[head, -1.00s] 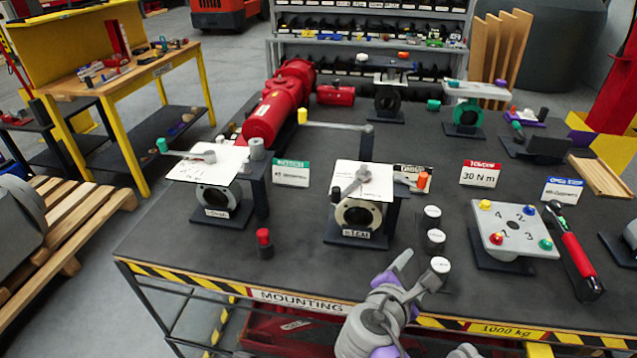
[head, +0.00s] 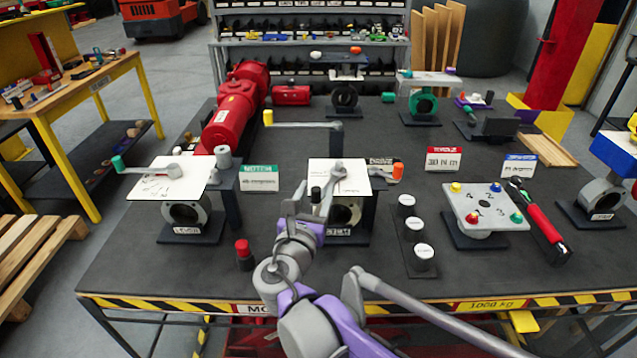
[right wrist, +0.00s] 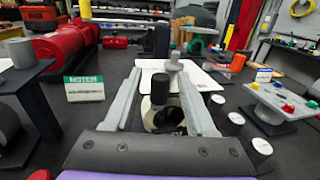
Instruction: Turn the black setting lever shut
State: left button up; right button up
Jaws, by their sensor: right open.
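The black-knobbed setting lever (head: 316,195) is on the middle valve stand, which has a white top plate (head: 350,180). Its grey arm runs from the hub (head: 338,170) toward the front left of the plate. My right gripper (head: 312,206) is at the front of this stand, over the knob end of the lever. In the right wrist view, the black knob (right wrist: 161,92) stands upright between the two open grey fingers (right wrist: 160,85), with a gap on each side. The lever's arm is largely hidden behind the knob there. My left gripper is not in view.
Left of it stands another valve with a green-tipped lever (head: 118,163). A red push button (head: 243,250) stands in front left. A row of white-topped black knobs (head: 414,230) is to the right. A long yellow-tipped lever (head: 268,118) reaches across behind.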

jog(key=shift+x, duration=1.6)
jog(key=shift+c, duration=0.2)
grip_shut()
